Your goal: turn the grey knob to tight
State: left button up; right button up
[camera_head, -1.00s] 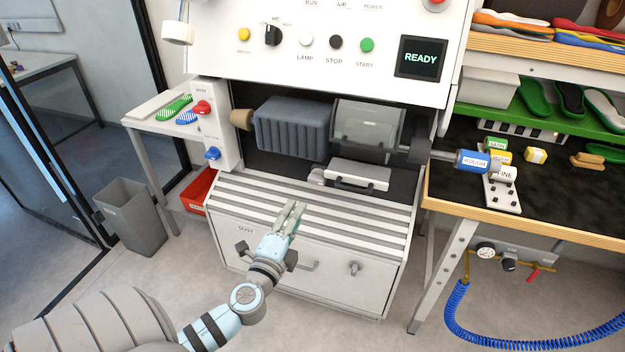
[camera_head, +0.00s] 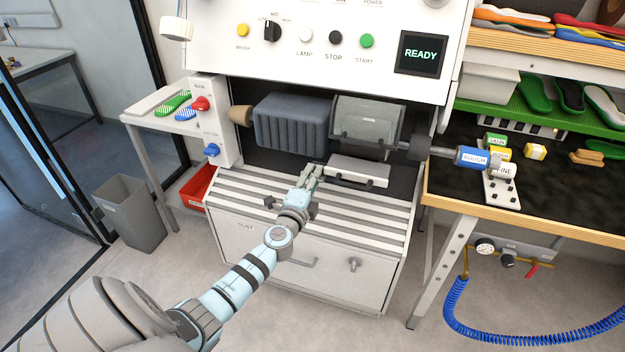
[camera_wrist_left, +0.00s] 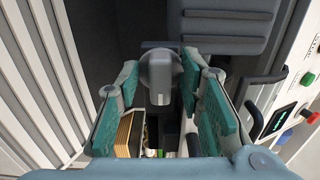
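The grey knob (camera_wrist_left: 160,72) shows in the left wrist view between the fingertips of my left gripper. It has a rounded top and a narrower grip part. My left gripper (camera_head: 311,169) is open, with one teal-padded finger on each side of the knob and a gap to it visible at least on the left side. I cannot tell whether either pad touches it. In the head view the fingers hide most of the knob, which sits just left of the light-grey rest with a dark handle (camera_head: 358,172). My right gripper is not in view.
The grinder has a ribbed grey cover (camera_head: 290,122) and a clear shield (camera_head: 366,120) just behind the gripper. The striped slatted surface (camera_head: 350,212) lies below the gripper. The control panel's display (camera_head: 421,54) reads READY. A workbench (camera_head: 530,215) stands at the right.

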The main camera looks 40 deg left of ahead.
pick_arm(q)
grip_shut()
jog(key=shift+f+n, duration=0.1)
jog(key=shift+n, duration=0.2)
jog(key=shift+d+f+n+b, duration=0.1)
jog(key=shift+n+b, duration=1.8)
jog(key=shift+n, duration=1)
jog(key=shift+d+f+n+b, duration=0.1)
jog(key=shift+n+b, duration=1.8)
jog(key=shift+n, duration=1)
jog(key=shift+d+f+n+b, duration=0.1)
jog(key=shift+n+b, duration=1.8)
jog(key=shift+n, duration=1)
